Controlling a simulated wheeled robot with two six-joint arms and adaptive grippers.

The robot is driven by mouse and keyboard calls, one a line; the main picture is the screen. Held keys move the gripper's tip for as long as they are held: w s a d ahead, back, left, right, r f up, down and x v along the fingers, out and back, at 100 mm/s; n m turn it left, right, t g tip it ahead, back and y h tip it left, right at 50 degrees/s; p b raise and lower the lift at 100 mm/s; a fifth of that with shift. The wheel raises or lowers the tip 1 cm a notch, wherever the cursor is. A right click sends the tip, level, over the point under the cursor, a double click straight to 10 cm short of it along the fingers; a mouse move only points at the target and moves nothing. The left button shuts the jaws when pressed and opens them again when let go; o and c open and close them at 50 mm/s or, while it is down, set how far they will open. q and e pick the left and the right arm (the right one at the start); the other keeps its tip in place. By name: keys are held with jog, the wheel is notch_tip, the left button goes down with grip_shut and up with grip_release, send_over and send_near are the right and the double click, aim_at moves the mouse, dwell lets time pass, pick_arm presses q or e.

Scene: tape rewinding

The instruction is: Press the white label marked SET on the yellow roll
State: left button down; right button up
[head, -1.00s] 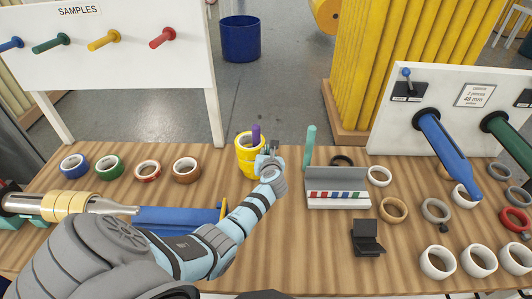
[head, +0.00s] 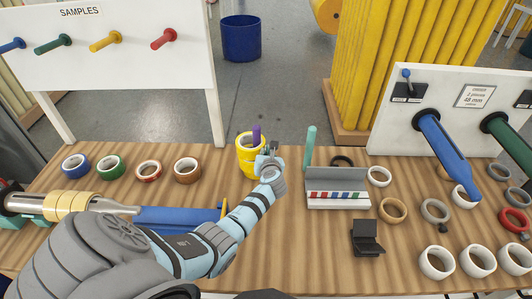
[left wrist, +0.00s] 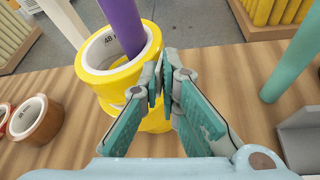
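The yellow roll (head: 247,158) stands near the back edge of the table, with a purple post (head: 256,135) rising through its open middle. In the head view my left gripper (head: 271,150) covers the roll's right side. My right gripper is not in view.
A teal post (head: 309,146) and a grey holder with coloured marks (head: 337,200) stand to the right. Blue, green, red-and-white and brown rolls (head: 187,170) lie to the left. Several pale rolls (head: 437,262) and a black stand (head: 367,240) are at the right.

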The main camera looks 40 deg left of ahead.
pick_arm(q)
jog(key=shift+a, duration=0.15)
jog(key=c, duration=1.7)
grip_release()
jog(key=v, duration=1.2)
jog(key=shift+f, duration=0.1)
